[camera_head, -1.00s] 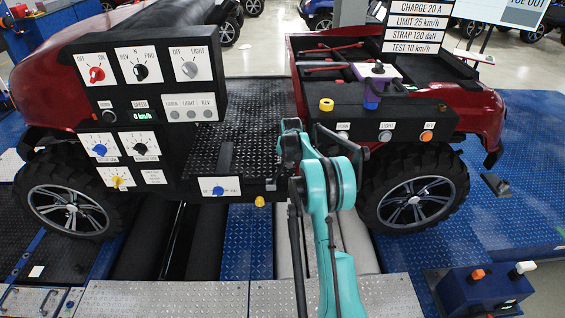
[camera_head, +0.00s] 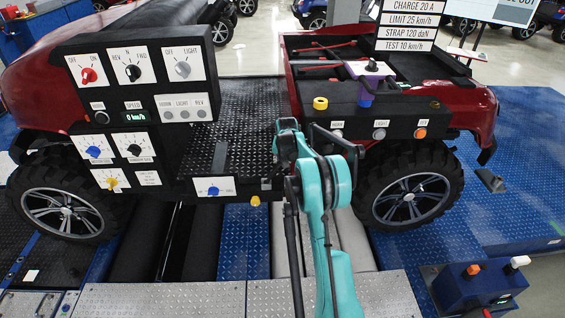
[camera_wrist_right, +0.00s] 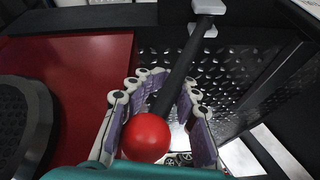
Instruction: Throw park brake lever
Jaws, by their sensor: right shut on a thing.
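The park brake lever shows in the right wrist view as a black shaft (camera_wrist_right: 186,62) with a red ball knob (camera_wrist_right: 146,138) at its near end. The shaft slants up and right to a pale bracket (camera_wrist_right: 211,7). My right gripper (camera_wrist_right: 166,84) has its two padded fingers on either side of the shaft just beyond the knob, shut on the lever. In the head view my right arm hides the gripper's fingers and the lever. My left gripper is not in view.
The dial panel (camera_head: 139,72) stands left of my arm, above the ribbed black floor (camera_head: 240,112). A black box with a yellow knob (camera_head: 320,103) and a purple part (camera_head: 366,92) stands to the right. A blue control box (camera_head: 480,288) is at lower right.

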